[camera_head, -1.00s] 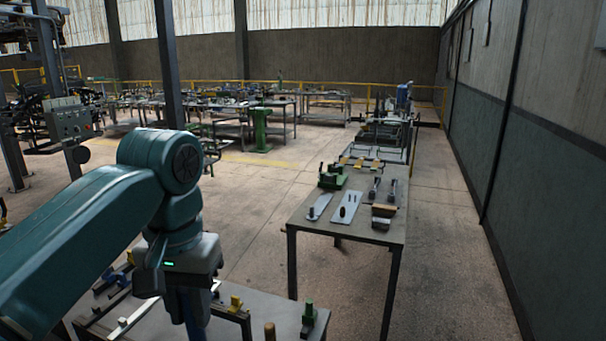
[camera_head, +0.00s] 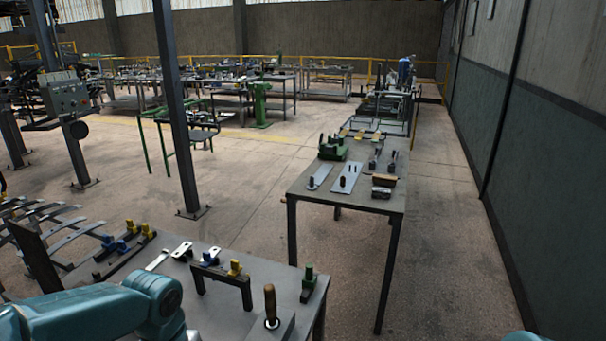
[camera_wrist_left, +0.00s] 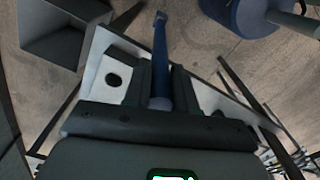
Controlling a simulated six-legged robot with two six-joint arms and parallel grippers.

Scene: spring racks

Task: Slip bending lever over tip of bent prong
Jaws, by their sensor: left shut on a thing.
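In the left wrist view my left gripper (camera_wrist_left: 160,88) is shut on a blue bar (camera_wrist_left: 160,45), which looks like the bending lever. The bar lies between the two dark fingers and its slim end reaches past them toward the top. Several curved grey metal strips (camera_head: 75,236) lie at the left in the head view. I cannot tell which part is the bent prong. No contact between bar and prong shows. My right gripper is out of view.
A near bench (camera_head: 232,300) carries a black stand with blue and yellow pieces (camera_head: 222,275), a green block (camera_head: 308,285) and a wooden-handled tool (camera_head: 270,305). A second bench (camera_head: 330,200) holds plates and tools. Open floor and a dark post (camera_head: 178,110) lie beyond.

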